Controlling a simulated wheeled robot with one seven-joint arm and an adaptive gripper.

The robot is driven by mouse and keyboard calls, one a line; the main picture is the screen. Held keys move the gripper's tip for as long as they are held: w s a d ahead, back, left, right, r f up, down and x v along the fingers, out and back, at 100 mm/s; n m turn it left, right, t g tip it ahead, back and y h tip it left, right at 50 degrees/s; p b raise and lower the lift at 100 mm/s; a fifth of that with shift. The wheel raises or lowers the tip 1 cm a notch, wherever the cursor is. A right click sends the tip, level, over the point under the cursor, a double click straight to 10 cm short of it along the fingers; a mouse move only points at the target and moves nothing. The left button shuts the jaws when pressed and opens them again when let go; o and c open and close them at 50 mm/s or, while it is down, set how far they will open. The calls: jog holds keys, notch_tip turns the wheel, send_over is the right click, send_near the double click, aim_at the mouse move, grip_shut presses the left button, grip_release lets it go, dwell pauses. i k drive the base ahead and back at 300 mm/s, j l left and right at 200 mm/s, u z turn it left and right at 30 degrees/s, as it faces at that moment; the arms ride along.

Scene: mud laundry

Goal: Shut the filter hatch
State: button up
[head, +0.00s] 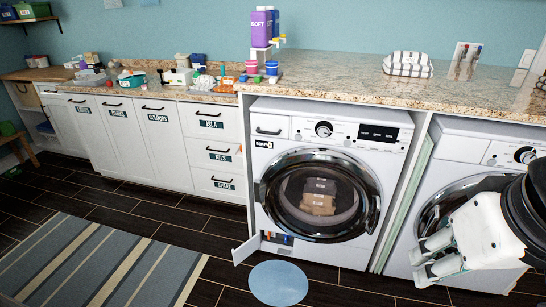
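The filter hatch (245,249) is a small white flap at the lower left of the front washing machine (283,130). It stands open, swung out to the left. Behind it a low recess (277,239) shows small blue and orange parts. My gripper (417,268) is at the lower right, in front of the second machine, well to the right of the hatch and apart from it. Its white fingers point left. Nothing shows held in them, and I cannot tell how far apart they are.
A round light-blue mat (278,283) lies on the floor just before the hatch. A striped rug (95,262) lies at left. The second machine (470,150) stands at right. The washer's round door (318,194) is closed. Dark floor between mat and gripper is clear.

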aim_at(243, 251)
jog(key=i+u, duration=0.35)
jog(key=i+l+u, duration=0.1)
jog(key=i+u, duration=0.25)
jog(key=i, duration=0.15)
jog(key=i+j+u, duration=0.15)
jog(key=i+u, duration=0.25)
jog(key=i+j+u, duration=0.1)
jog(key=i+u, duration=0.15)
jog(key=u, duration=0.2)
jog(key=i+l+u, duration=0.1)
jog(key=i+u, duration=0.3)
jog(key=i+j, duration=0.1)
jog(key=i, duration=1)
jog(key=i+j, duration=0.1)
jog(key=i, duration=2.1)
jog(key=i+j+z, duration=0.1)
jog(key=z, duration=3.9)
jog(key=l+z, duration=0.15)
jog(key=z, duration=0.4)
jog(key=k+l, duration=0.05)
